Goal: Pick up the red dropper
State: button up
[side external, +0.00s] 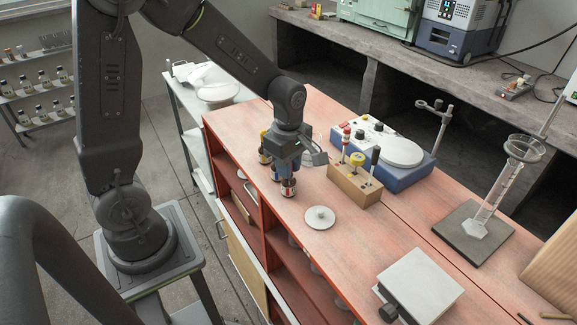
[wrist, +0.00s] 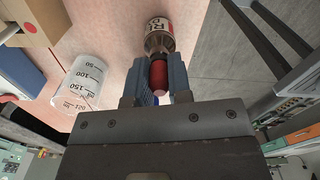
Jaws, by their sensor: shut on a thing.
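The red dropper (wrist: 158,74) shows in the wrist view as a red bulb between the two fingers of my gripper (wrist: 158,78). My gripper is shut on it. In the side view my gripper (side external: 287,168) points down over the labelled bottle (side external: 288,188) near the left edge of the red bench (side external: 330,240).
A graduated beaker (wrist: 82,82) stands beside the bottle in the wrist view. A wooden block with upright tools (side external: 353,186) and a blue stirrer with white plate (side external: 398,150) are to the right. Another bottle (side external: 264,156) stands behind. A white lid (side external: 320,217) lies in front.

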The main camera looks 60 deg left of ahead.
jog(key=shift+r, duration=0.65)
notch_tip(320, 180, up, 3)
jog(key=shift+f, duration=0.2)
jog(key=s+a+r, duration=0.6)
jog(key=a+r, duration=0.4)
jog(key=r, duration=0.2)
jog(key=shift+w, duration=0.15)
dwell(1.0)
jog(key=w+d+f, duration=0.1)
jog(key=w+f, duration=0.3)
jog(key=w, duration=0.4)
jog(key=w+d+f, duration=0.1)
jog(key=w+f, duration=0.4)
jog(key=w, duration=0.4)
jog(key=shift+d+f, duration=0.15)
jog(key=shift+d, duration=0.1)
